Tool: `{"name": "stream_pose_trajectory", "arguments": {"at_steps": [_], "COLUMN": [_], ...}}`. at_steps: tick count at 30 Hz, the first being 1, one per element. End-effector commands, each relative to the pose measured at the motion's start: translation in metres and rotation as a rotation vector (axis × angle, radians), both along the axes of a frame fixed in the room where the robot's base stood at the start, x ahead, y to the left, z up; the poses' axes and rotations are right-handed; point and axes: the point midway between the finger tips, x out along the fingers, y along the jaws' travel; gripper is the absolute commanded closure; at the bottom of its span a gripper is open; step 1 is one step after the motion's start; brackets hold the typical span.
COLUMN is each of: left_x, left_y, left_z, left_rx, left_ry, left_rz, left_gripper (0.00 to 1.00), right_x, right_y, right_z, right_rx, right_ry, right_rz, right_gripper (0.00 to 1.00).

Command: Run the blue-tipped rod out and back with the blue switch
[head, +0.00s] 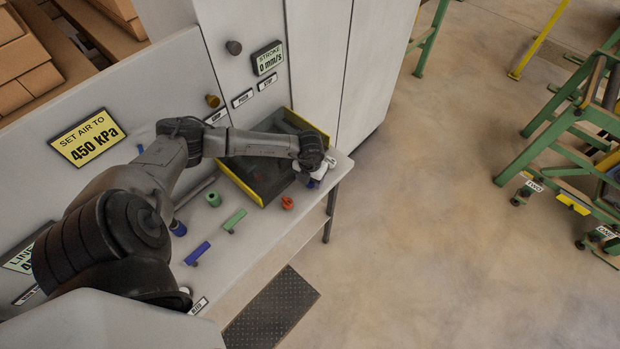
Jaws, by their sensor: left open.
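A blue bar-shaped switch (197,252) lies on the light bench top near its front edge. A blue tip (178,229) shows to its upper left, beside my left arm; most of its rod is hidden by the arm or too small to make out. My left gripper (317,180) is open at the bench's right end, well to the right of the switch and the blue tip. My right gripper is not in view.
A green bar switch (234,220), a green tip (213,199) and a red knob (287,203) are on the bench. A dark tray with yellow walls (240,183) lies under my left forearm. A panel sign (88,138) reads 450 kPa.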

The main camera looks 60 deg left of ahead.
Motion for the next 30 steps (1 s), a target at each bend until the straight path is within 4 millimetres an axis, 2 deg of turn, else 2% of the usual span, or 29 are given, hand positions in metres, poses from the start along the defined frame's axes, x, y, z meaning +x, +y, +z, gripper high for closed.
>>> {"name": "stream_pose_trajectory", "arguments": {"at_steps": [9,24,30], "left_x": [-0.0001,0.0001,0.0001], "left_y": [-0.0001,-0.0001,0.0001], "left_z": [-0.0014,-0.0010,-0.0014], "left_rx": [0.000,0.000,0.000], "left_ry": [0.000,0.000,0.000], "left_rz": [0.000,0.000,-0.013], "left_gripper": [0.40,0.87,0.89], "right_x": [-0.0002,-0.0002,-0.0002], "right_y": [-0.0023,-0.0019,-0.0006], "right_z": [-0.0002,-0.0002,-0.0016], "right_rx": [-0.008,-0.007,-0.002], "right_ry": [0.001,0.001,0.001], "right_rz": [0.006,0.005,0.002], "right_gripper": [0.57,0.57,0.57]}}
